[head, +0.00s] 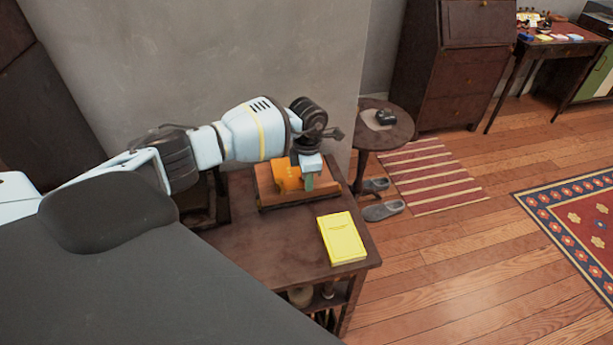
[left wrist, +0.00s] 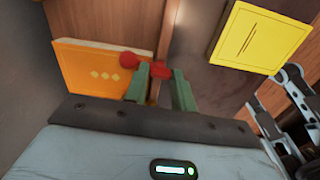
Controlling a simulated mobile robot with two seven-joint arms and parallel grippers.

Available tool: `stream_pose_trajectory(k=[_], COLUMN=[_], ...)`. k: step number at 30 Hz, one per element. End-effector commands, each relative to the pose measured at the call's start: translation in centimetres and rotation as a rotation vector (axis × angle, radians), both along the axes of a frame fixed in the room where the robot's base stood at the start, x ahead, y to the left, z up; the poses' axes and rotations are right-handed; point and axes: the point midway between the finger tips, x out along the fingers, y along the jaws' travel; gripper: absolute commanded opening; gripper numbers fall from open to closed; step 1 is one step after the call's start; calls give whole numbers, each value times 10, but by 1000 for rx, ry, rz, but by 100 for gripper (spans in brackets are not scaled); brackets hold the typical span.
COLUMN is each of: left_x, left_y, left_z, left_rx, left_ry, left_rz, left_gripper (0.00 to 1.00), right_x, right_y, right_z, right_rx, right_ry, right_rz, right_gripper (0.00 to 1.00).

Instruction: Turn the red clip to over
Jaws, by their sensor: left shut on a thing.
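The red clip (left wrist: 161,72) shows in the left wrist view as a short red piece with a round red knob at its left end. My left gripper (left wrist: 160,79) is shut on it, with one green finger on either side. In the head view my left gripper (head: 308,180) points down at the orange thing (head: 287,176); the clip is hidden there behind the gripper.
The orange thing rests on a wooden stand (head: 267,190) on a dark table (head: 265,232). A yellow book (head: 341,239) lies near the table's front right corner. A grey wall (head: 220,60) rises behind. A round side table (head: 395,135) stands at the right.

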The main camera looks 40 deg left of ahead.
Motion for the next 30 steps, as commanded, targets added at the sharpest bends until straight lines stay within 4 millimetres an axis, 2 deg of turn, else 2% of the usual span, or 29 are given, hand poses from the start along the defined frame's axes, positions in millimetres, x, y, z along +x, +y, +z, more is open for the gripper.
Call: stream_pose_trajectory(k=[20, 21, 25, 30], left_x=[0, 0, 0, 0], left_y=[1, 0, 0, 0], left_z=[0, 0, 0, 0], left_rx=[0, 0, 0, 0], left_ry=[0, 0, 0, 0], left_rz=[62, 61, 61, 60], left_gripper=[3, 29, 46, 47], right_x=[3, 3, 3, 3], right_y=[0, 0, 0, 0], right_z=[3, 3, 3, 3], right_rx=[0, 0, 0, 0], right_ry=[-8, -8, -8, -8], right_rz=[0, 0, 0, 0], right_gripper=[0, 0, 0, 0])
